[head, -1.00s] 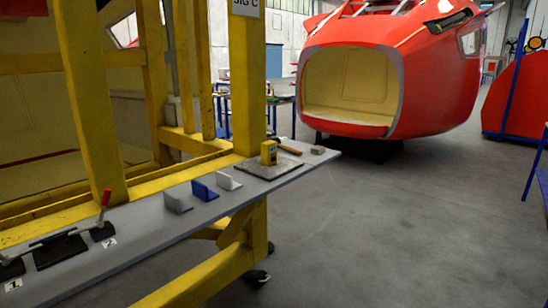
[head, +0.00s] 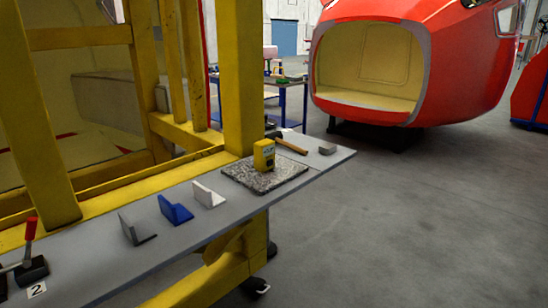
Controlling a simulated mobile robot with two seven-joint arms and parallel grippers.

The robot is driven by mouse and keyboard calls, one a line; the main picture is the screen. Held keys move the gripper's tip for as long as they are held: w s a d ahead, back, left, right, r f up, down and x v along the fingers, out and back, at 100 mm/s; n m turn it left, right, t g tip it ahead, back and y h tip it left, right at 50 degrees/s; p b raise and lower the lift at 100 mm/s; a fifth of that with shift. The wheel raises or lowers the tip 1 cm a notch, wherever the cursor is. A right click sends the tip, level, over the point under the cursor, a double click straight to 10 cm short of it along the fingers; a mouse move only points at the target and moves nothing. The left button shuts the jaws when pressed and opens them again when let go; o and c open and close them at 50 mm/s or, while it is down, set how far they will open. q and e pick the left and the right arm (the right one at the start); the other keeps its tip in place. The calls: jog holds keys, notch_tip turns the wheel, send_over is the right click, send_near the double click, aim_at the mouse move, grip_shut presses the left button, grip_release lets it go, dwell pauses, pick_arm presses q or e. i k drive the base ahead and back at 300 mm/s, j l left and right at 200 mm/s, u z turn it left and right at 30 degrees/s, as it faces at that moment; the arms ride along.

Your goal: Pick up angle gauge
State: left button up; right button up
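A small yellow device with a dark face, which looks like the angle gauge (head: 264,154), stands upright on a speckled grey plate (head: 240,178). The plate lies on a long grey shelf (head: 180,232) fixed along a yellow frame. Neither of my grippers is in the head view.
On the shelf left of the plate stand a white angle bracket (head: 208,195), a blue one (head: 175,209) and a grey one (head: 134,228). A hammer (head: 288,143) and a small grey block (head: 327,148) lie beyond. A red-handled clamp (head: 30,262) is at left. Floor (head: 400,230) on the right is clear.

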aim_at(264, 150)
jog(key=i+l+u, duration=0.15)
jog(key=u, duration=0.2)
jog(key=i+l+u, duration=0.1)
jog(key=u, duration=0.25)
jog(key=i+l+u, duration=0.1)
jog(key=l+u, duration=0.25)
jog(key=i+l+u, duration=0.15)
jog(key=l, duration=0.2)
jog(key=i+l+u, duration=0.15)
jog(key=l, duration=0.15)
jog(key=i+l, duration=0.1)
jog(key=l, duration=0.6)
jog(key=i+l+u, duration=0.1)
jog(key=l, duration=0.55)
jog(key=i+l, duration=0.15)
jog(key=l, duration=0.55)
jog(key=k, duration=0.5)
jog(key=u, duration=0.05)
